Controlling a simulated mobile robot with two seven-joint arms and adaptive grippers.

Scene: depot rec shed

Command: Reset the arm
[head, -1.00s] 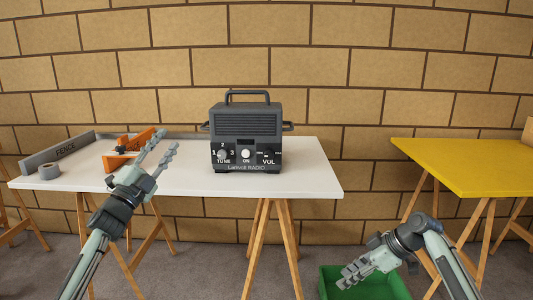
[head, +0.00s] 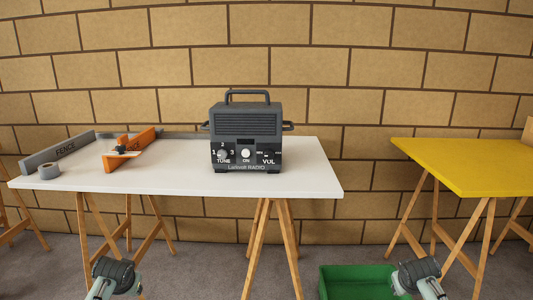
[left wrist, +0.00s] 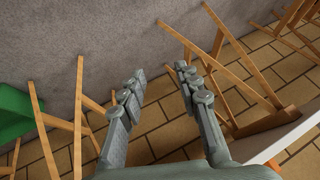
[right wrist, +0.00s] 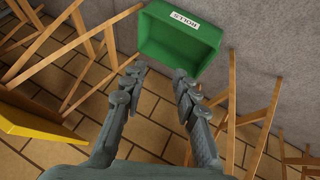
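My left gripper (left wrist: 160,72) is open and empty in the left wrist view, its two fingers apart above the floor beside wooden trestle legs. My right gripper (right wrist: 159,72) is open and empty in the right wrist view, its fingers apart just short of a green bin (right wrist: 157,46) with a "ROLLS" label. In the head view only parts of my two arms show at the bottom edge, and the fingers are out of sight.
A yellow table (head: 470,170) stands at right. Floor lies between the trestles.

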